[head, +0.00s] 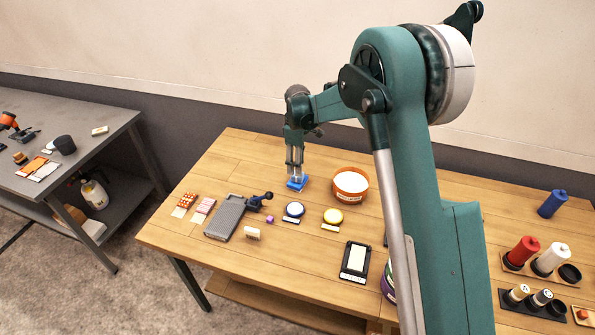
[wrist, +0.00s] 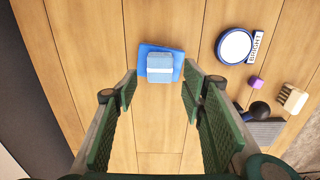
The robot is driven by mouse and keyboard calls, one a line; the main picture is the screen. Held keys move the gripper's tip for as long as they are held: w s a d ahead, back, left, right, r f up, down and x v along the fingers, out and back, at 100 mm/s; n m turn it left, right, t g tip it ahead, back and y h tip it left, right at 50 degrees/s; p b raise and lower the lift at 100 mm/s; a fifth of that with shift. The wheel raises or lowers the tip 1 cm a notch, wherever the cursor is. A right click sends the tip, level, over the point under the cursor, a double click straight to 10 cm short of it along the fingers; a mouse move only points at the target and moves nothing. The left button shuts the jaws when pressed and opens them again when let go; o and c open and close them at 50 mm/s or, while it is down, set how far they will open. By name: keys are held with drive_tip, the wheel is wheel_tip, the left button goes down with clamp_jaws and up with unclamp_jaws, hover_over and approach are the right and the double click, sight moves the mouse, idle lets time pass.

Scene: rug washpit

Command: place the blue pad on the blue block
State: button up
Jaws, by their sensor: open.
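A small light-blue piece with a pale band, seemingly the blue pad (wrist: 160,74), lies over a wider, brighter blue flat piece, seemingly the blue block (wrist: 146,50). The two sit slightly turned to each other, and the lower one shows mainly at the far and side edges. In the head view the blue block (head: 293,187) is on the wooden table, directly below my gripper (head: 296,174). In the wrist view my gripper (wrist: 160,88) is open, its fingers apart on either side of the stack, with nothing visibly clamped. The exact contact and height are hard to tell.
A white-filled orange tub (head: 350,184) stands close right of the stack. A blue-rimmed round dish (head: 293,210), a yellow one (head: 333,216), a purple cube (head: 269,219) and a grey tool (head: 228,217) lie in front. Bare table (head: 245,160) is behind left.

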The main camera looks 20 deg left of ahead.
wheel_tip(320, 180, up, 6)
drive_tip(key=shift+r, duration=0.2)
idle(0.8)
drive_tip(key=s+d+r+m+t, duration=0.1)
drive_tip(key=s+d+r+m, duration=0.2)
drive_tip(key=s+d+r, duration=0.5)
drive_tip(key=s+d+r+m+t+y, duration=0.1)
drive_tip(key=d+r+m, duration=0.2)
drive_tip(key=d+r, duration=0.65)
drive_tip(key=s+d+r+m+t, duration=0.15)
drive_tip(key=s+d+r, duration=0.3)
drive_tip(key=d, duration=0.75)
drive_tip(key=s+d+r+m+t, duration=0.2)
drive_tip(key=s+d+m, duration=0.4)
drive_tip(key=s+d, duration=0.7)
drive_tip(key=s+d+f+m+t, duration=0.1)
drive_tip(key=s+d+f+m, duration=0.1)
drive_tip(key=s, duration=0.5)
drive_tip(key=s+d+f+m+h, duration=0.1)
drive_tip(key=s+d+f+m, duration=0.1)
drive_tip(key=s+d, duration=0.3)
drive_tip(key=s+f, duration=0.1)
drive_tip(key=s, duration=0.2)
drive_tip(key=shift+d+f+t, duration=0.3)
drive_tip(key=shift+f+t, duration=0.05)
